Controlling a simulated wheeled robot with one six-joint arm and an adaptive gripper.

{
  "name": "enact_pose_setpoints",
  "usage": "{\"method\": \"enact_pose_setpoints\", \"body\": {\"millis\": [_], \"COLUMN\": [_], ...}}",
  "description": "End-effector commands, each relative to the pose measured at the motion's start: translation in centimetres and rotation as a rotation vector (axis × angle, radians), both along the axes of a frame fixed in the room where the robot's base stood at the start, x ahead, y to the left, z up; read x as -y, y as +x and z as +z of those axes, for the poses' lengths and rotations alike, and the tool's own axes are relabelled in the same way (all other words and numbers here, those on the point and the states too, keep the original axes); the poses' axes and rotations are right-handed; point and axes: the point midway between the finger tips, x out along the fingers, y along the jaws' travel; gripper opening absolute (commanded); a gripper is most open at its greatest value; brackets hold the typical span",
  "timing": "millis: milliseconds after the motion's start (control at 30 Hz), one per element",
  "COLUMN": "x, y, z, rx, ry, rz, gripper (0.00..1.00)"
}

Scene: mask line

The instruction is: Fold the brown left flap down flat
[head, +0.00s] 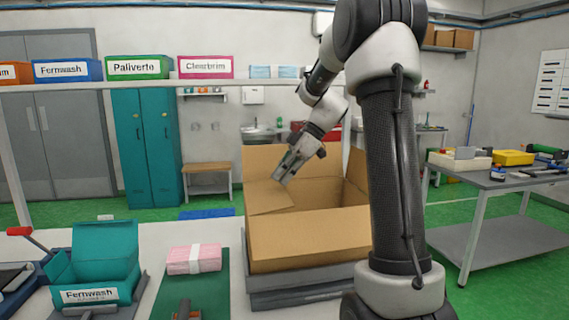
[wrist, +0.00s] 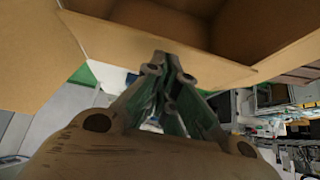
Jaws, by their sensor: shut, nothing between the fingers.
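The open brown cardboard box (head: 310,240) stands in the middle of the head view. Its brown left flap (head: 268,198) leans inward over the left part of the opening, sloping rather than upright. My gripper (head: 281,178) is shut and empty, pointing down at this flap's inner edge; whether it touches cannot be told. In the wrist view my gripper's tips (wrist: 168,62) meet in front of a brown cardboard edge (wrist: 215,68), with the box's dark inside (wrist: 180,22) beyond. The back flap (head: 262,158) and right flap (head: 355,168) stand up. My arm hides part of the box's right side.
The box rests on a grey platform (head: 300,292). To its left are a pink pack (head: 193,260) on a green mat (head: 225,297) and an open teal Fernwash box (head: 104,255). A shelf rail (head: 80,88) with labelled boxes runs behind. A side table (head: 500,178) stands right.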

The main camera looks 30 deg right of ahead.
Motion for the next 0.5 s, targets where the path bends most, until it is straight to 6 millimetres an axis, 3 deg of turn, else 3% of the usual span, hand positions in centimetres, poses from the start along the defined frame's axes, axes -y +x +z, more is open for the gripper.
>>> {"method": "enact_pose_setpoints", "body": {"millis": [500], "x": [0.31], "y": [-0.12], "z": [-1.06], "rx": [-0.002], "ry": [0.002], "rz": [0.0], "gripper": [0.0]}}
